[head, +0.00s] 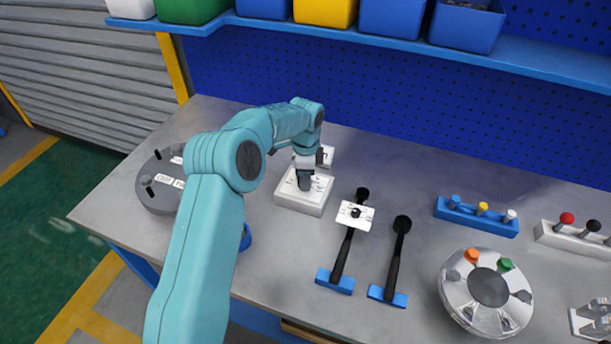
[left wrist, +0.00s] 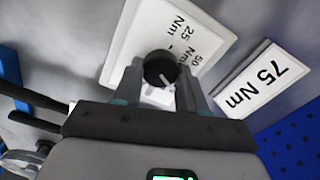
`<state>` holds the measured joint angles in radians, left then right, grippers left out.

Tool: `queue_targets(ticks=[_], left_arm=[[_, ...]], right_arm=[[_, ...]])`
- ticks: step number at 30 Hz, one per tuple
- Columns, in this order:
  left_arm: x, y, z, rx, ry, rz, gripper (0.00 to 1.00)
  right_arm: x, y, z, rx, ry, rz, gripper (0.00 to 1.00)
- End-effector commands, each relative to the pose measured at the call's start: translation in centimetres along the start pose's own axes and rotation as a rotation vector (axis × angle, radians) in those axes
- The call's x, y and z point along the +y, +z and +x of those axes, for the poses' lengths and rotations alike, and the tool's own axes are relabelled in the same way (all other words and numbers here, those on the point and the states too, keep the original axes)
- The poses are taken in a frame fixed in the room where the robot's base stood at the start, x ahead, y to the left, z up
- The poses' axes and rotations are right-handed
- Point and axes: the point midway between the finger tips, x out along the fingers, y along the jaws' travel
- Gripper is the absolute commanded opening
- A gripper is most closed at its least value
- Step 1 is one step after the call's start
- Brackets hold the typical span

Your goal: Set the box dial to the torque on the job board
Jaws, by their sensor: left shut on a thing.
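The white dial box (head: 290,196) stands on the bench in the head view, under my left gripper (head: 304,181). In the left wrist view the box (left wrist: 135,37) carries the printed marks 25 Nm and 50 Nm; other marks are hidden by the gripper. The black dial knob (left wrist: 159,66) sits between the fingers of my left gripper (left wrist: 160,88), which is shut on it. A white line on the knob points to the lower right in that view. The job board (left wrist: 262,80) reads 75 Nm; it stands behind the box in the head view (head: 327,156), partly hidden. My right gripper is not in view.
A grey disc (head: 155,196) is at left. A silver round fixture (head: 462,306), a blue rack (head: 477,219) and a white rack (head: 570,238) are at right.

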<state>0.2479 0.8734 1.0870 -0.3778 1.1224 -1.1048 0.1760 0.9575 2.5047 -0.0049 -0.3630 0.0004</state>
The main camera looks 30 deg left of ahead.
Motion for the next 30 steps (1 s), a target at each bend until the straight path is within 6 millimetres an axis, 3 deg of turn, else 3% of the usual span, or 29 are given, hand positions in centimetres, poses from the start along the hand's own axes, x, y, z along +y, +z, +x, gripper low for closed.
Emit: queue_targets(ticks=[20,21,23,30], left_arm=[[-0.17,0.02,-0.27,0.002,-0.007,0.06,0.11],[-0.18,0.02,-0.27,0.002,-0.007,0.06,0.47],[-0.17,0.02,-0.26,0.002,-0.007,0.06,0.67],[-0.07,0.01,-0.11,0.001,-0.003,0.061,0.67]], right_arm=[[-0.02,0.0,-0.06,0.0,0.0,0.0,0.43],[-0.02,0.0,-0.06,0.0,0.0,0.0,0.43],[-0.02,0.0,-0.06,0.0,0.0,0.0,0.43],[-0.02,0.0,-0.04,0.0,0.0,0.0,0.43]])
